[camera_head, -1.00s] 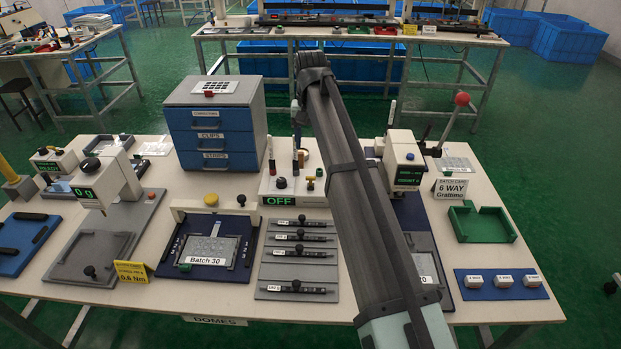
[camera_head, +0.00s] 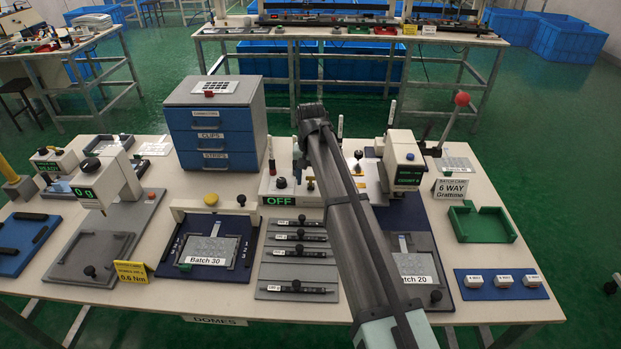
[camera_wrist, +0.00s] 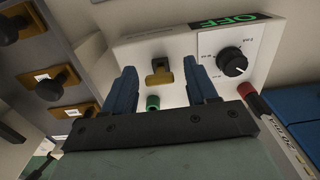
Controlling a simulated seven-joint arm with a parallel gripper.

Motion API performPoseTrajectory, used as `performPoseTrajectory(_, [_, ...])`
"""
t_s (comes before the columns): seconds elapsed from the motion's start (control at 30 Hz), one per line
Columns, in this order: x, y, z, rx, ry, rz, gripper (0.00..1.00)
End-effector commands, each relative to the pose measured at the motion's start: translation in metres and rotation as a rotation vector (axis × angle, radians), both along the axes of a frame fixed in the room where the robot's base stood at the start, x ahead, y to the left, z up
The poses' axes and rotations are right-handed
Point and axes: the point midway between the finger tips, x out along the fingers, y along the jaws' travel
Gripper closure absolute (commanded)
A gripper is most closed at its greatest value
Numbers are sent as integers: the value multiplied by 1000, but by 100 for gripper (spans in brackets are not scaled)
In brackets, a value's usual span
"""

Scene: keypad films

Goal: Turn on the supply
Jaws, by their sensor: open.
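The supply is a white box (camera_head: 268,187) at the back middle of the bench. Its green display reads OFF. In the wrist view the box (camera_wrist: 125,50) shows a brass-coloured switch (camera_wrist: 160,72), a black dial (camera_wrist: 232,62), a green terminal (camera_wrist: 152,103) and a red terminal (camera_wrist: 245,90). My gripper (camera_wrist: 160,72) is open, its two blue fingers appearing either side of the switch. Whether they touch it I cannot tell.
A blue drawer cabinet (camera_head: 212,140) stands behind left. Racked bars with black knobs (camera_head: 297,249) lie in front of the supply. A white press-like device (camera_head: 402,155) stands to the right. Bare bench (camera_head: 215,300) shows at the front.

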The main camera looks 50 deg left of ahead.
Motion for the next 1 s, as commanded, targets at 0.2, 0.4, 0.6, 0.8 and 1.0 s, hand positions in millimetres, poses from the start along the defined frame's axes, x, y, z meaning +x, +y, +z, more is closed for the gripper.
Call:
performPoseTrajectory(0.2, [0,0,-6,0,0,0,43])
performPoseTrajectory(0.4, [0,0,-6,0,0,0,44])
performPoseTrajectory(0.6, [0,0,-6,0,0,0,63])
performPoseTrajectory(0.8, [0,0,-6,0,0,0,82])
performPoseTrajectory(1.0, [0,0,-6,1,1,0,99])
